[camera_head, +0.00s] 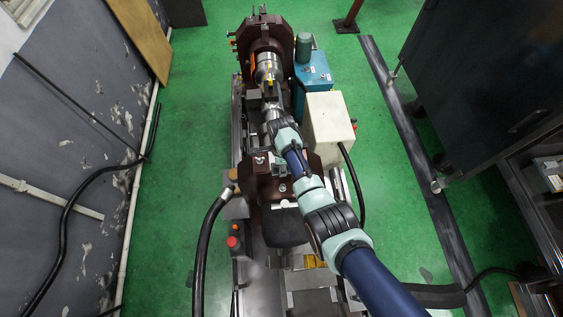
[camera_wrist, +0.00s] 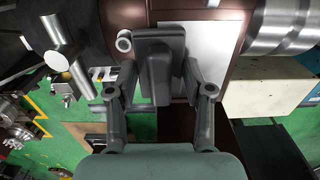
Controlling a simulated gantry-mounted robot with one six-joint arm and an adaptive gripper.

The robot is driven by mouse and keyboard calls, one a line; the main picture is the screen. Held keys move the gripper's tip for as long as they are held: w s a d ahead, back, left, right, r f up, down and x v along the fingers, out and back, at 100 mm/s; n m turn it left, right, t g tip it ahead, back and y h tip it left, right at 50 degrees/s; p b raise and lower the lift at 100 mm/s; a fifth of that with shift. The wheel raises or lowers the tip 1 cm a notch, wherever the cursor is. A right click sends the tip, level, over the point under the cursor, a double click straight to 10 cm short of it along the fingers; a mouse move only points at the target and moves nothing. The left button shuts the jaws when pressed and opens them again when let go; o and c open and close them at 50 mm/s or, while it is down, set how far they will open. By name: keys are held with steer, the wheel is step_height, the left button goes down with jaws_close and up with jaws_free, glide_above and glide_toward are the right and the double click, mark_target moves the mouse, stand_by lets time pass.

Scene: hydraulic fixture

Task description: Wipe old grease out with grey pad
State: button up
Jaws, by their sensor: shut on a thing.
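My gripper (camera_wrist: 160,78) is shut on a dark grey block-like pad (camera_wrist: 160,60), held between its two fingers in the wrist view. The pad's far side and any grease are hidden or too small to tell. In the head view my gripper (camera_head: 272,116) is over the middle of the hydraulic fixture, near its steel cylinder (camera_head: 267,66); the pad cannot be made out there. The maroon frame of the fixture (camera_head: 265,33) stands behind the cylinder. In the wrist view a maroon plate with a pale panel (camera_wrist: 205,45) lies beyond the pad; contact cannot be told.
A blue unit (camera_head: 312,72) with a green motor and a cream box (camera_head: 328,122) stand right of the fixture. A black hose (camera_head: 203,245) curves up at the front left. A steel T-shaped bar (camera_wrist: 66,55) is left of the pad.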

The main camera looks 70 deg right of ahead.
step_height(320, 180, up, 6)
steer(key=p, duration=0.5)
steer(key=shift+f, duration=0.15)
steer(key=shift+d, duration=0.1)
steer(key=shift+r, duration=1.5)
steer(key=shift+w, duration=0.1)
